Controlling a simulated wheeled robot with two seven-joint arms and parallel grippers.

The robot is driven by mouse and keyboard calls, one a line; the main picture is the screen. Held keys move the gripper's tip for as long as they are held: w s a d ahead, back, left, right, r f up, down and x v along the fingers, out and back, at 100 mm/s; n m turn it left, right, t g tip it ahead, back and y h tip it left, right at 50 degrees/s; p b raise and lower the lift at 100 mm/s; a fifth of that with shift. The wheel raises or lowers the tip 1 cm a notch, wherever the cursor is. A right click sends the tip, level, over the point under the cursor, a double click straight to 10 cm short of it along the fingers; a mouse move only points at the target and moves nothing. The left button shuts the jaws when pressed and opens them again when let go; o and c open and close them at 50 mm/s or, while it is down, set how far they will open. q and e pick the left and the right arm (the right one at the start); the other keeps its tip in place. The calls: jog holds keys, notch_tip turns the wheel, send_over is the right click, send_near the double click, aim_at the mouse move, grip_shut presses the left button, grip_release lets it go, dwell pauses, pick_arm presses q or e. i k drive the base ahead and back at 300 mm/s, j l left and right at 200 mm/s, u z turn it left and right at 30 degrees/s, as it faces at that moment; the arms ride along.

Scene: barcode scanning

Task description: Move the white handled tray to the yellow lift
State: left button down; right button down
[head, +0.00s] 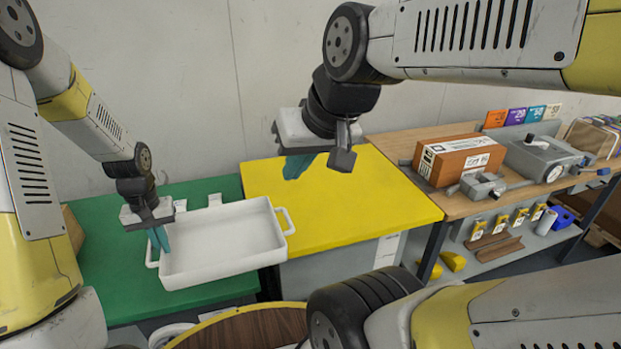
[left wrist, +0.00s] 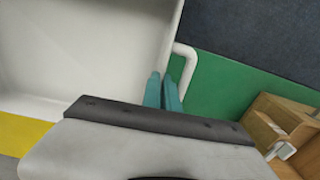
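The white handled tray (head: 225,240) lies over the green table, empty, with its right end reaching past the green edge beside the yellow lift. Its right handle (head: 286,221) is free. My left gripper (head: 160,239) is at the tray's left end. In the left wrist view its teal fingers (left wrist: 163,92) are close together beside the left handle (left wrist: 190,62); whether they grip it is unclear. The yellow lift (head: 370,205) is right of the tray, its top bare. My right gripper (head: 300,165) hangs above the lift's back left part, touching no tray; its finger gap is unclear.
A wooden bench (head: 455,205) right of the lift holds a brown box (head: 460,160) and a grey device (head: 540,155). A round wooden-topped piece (head: 250,330) stands in front. A cardboard box (left wrist: 280,130) is near the left gripper.

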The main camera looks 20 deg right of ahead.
aim_at(339, 198)
jog(key=i+l+z, duration=0.1)
jog(key=l+z, duration=0.2)
jog(key=l, duration=0.2)
jog(key=i+l+z, duration=0.1)
jog(key=l+z, duration=0.2)
jog(key=l, duration=0.2)
jog(key=i+l, duration=0.1)
jog(key=l, duration=0.2)
jog(key=i+l, duration=0.1)
jog(key=l, duration=0.25)
